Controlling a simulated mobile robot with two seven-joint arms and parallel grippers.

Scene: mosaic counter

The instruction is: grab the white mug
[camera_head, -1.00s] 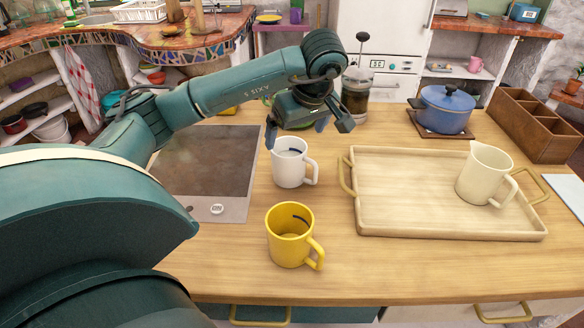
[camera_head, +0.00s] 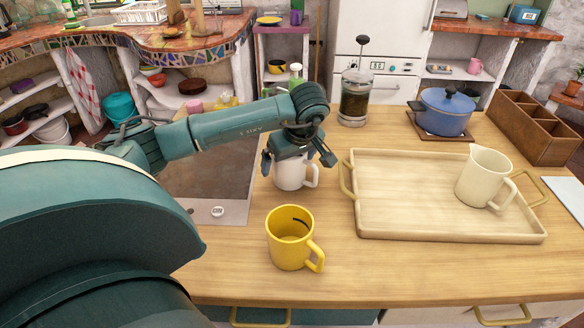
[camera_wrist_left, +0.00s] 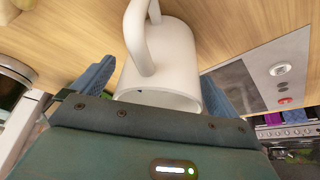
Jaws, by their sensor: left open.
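The white mug (camera_head: 291,177) stands on the wooden counter beside the cooktop, with its handle to the right. My left gripper (camera_head: 298,162) is over it, open, with one finger at each side of the mug and its upper part hidden by the gripper. In the left wrist view the white mug (camera_wrist_left: 165,65) lies between the two blue fingertips of my left gripper (camera_wrist_left: 158,85). I cannot tell whether the fingers touch it. My right gripper is not in view.
A yellow mug (camera_head: 291,240) stands in front of the white mug. A cooktop (camera_head: 215,180) lies left. A French press (camera_head: 355,97) and a blue pot (camera_head: 444,112) stand behind.

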